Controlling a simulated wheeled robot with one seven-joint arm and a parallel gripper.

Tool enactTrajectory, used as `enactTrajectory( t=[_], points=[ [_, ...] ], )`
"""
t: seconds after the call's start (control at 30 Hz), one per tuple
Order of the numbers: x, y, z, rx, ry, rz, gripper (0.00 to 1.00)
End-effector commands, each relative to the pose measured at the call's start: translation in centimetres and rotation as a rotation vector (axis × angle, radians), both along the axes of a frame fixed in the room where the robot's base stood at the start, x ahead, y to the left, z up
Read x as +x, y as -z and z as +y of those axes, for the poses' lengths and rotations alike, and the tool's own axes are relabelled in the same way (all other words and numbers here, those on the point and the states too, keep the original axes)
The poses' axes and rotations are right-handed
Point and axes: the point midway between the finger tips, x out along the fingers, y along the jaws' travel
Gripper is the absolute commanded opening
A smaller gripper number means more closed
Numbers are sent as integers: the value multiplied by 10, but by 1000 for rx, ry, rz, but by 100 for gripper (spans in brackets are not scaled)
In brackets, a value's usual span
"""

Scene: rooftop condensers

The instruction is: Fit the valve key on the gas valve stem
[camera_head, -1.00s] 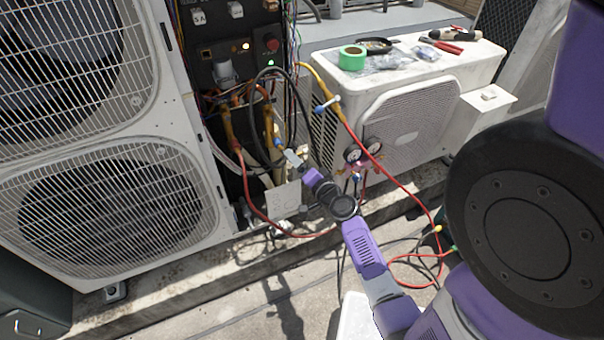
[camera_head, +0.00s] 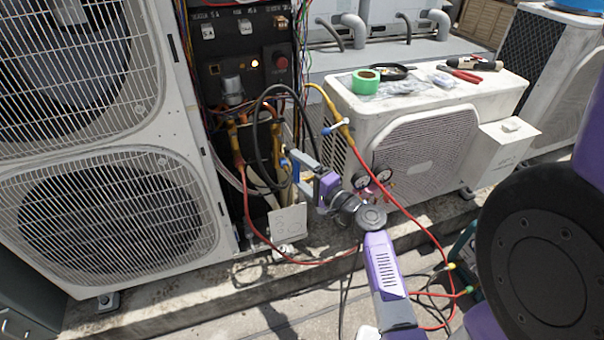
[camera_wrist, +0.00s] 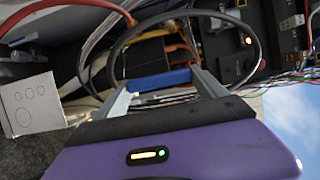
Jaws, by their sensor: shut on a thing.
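My gripper (camera_head: 300,168) is in front of the lower part of the open unit, beside its pipes. In the wrist view my gripper (camera_wrist: 160,84) has its two grey fingers on either side of a blue piece (camera_wrist: 160,82), which looks like the valve key. Only a sliver of this blue piece shows between the fingers in the head view (camera_head: 294,172). The brass and copper valve fittings (camera_head: 237,140) are behind and left of the gripper. I cannot make out the gas valve stem, nor whether the key touches it.
A black hose (camera_head: 257,120) loops close around the gripper. Red hoses (camera_head: 405,215) and a yellow hose (camera_head: 322,98) run to gauges (camera_head: 362,180). A white plate (camera_head: 288,221) stands below. The small condenser (camera_head: 490,88) at right carries green tape (camera_head: 366,82) and tools.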

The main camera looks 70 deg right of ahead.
Motion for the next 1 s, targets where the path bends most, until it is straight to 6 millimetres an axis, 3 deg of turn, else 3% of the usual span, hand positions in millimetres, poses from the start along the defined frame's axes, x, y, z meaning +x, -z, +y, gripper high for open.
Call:
enactTrajectory(
  t=[0.5, 1.0],
  points=[
    [26, -1, -32, -2, 1, 0, 36],
    [29, 0, -35, -2, 1, 1, 36]
  ],
)
